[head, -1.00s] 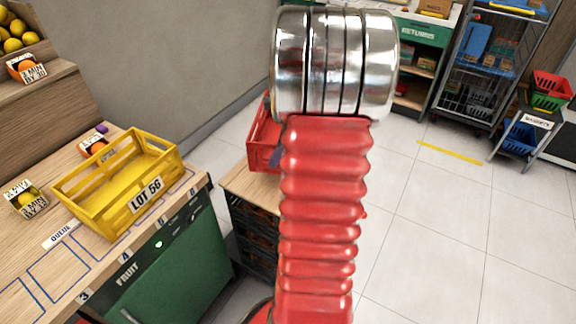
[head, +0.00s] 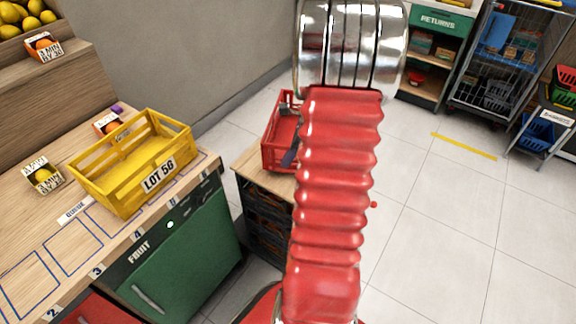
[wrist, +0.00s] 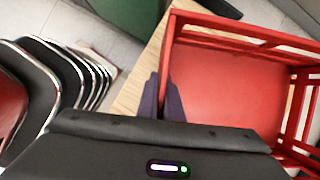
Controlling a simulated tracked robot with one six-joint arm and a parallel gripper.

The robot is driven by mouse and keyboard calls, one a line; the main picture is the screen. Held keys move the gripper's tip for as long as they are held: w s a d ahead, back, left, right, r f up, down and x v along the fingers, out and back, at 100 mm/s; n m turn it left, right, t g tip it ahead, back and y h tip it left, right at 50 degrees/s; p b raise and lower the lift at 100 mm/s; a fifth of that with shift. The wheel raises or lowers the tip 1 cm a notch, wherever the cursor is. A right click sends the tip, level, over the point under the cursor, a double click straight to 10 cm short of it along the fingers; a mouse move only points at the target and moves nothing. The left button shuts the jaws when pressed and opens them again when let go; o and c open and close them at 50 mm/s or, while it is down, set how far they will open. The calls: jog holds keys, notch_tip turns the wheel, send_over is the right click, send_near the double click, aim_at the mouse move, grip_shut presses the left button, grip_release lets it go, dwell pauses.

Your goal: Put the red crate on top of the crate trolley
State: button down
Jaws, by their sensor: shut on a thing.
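The red crate (head: 270,150) is partly hidden behind my red arm in the head view. In the wrist view its red floor (wrist: 225,85) and slatted walls show, and it looks empty. My gripper (wrist: 162,90) is shut on the crate's near left wall, one dark finger on each side. In the head view a dark finger (head: 290,157) shows at the crate. The crate trolley (head: 250,168) has a wooden top over dark crates of fruit. The crate overlaps the far part of this top; I cannot tell whether it touches it.
A grey wall (head: 200,60) runs behind. Open tiled floor (head: 440,230) lies to the right, with a wire cage trolley (head: 495,75) farther back.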

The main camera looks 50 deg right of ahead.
aim_at(288, 171)
jog(key=shift+f, duration=1.75)
jog(key=c, duration=1.9)
grip_release()
jog(key=shift+f, duration=0.1)
jog(key=v, duration=1.2)
jog(key=shift+s, duration=0.1)
